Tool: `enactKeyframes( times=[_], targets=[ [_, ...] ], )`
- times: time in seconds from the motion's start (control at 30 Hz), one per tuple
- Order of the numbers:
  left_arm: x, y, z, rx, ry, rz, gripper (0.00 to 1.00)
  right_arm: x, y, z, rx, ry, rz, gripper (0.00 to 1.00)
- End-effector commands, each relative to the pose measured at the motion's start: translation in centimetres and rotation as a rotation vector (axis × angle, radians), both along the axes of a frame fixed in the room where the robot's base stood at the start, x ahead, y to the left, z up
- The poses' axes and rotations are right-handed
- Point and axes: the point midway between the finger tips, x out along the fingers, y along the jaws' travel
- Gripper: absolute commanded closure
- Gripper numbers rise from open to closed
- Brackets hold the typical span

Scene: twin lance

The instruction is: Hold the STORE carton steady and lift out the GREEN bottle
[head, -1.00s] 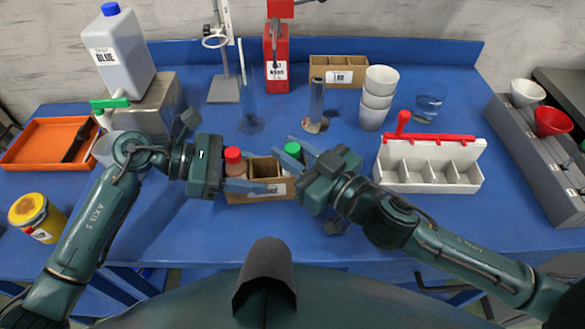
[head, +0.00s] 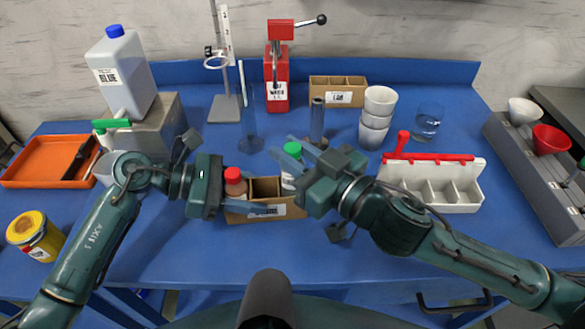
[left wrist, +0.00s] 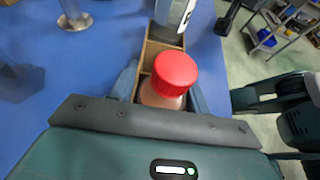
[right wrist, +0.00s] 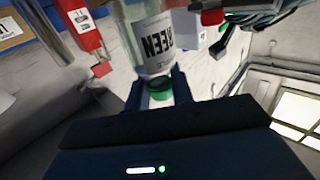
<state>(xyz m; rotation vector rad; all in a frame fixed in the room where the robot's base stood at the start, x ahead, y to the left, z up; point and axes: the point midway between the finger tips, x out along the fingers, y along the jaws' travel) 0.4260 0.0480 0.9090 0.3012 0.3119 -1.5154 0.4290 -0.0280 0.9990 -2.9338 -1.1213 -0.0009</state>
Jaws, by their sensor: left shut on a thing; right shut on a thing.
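The small brown carton (head: 292,211) stands on the blue bench, its front label partly covered. My left gripper (head: 262,197) is shut on the carton, one finger along its front wall. A red-capped bottle (head: 235,185) sits in the carton's left compartment, between the left fingers (left wrist: 165,85) in the left wrist view. The green-capped bottle (head: 289,182) is upright over the right end, raised partly out. My right gripper (head: 287,153) is shut on it just under the cap. Its GREEN label (right wrist: 157,43) shows in the right wrist view. The bottle's base is hidden in the head view.
A white divided tray with a red handle (head: 432,190) stands to the right. Behind are a glass cylinder (head: 250,130), a metal cylinder (head: 317,122), stacked white cups (head: 376,118) and a LAB carton (head: 338,97). Bench in front is clear.

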Motion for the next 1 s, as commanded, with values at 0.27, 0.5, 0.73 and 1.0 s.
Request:
enactKeyframes(
  times=[0.27, 0.5, 0.73, 1.0],
  targets=[
    [0.0, 0.0, 0.0, 0.0, 0.0, 0.0, 0.75, 0.0, 0.0, 4.7, 0.0, -0.004, 0.0, 1.0],
    [0.0, 0.0, 0.0, 0.0, 0.0, 0.0, 0.75, 0.0, 0.0, 5.4, -0.001, -0.001, 0.0, 1.0],
    [0.0, 0.0, 0.0, 0.0, 0.0, 0.0, 0.44, 0.0, 0.0, 5.4, -0.001, -0.001, 0.001, 1.0],
    [0.0, 0.0, 0.0, 0.0, 0.0, 0.0, 0.28, 0.0, 0.0, 5.4, 0.0, 0.0, 0.001, 1.0]
  ],
)
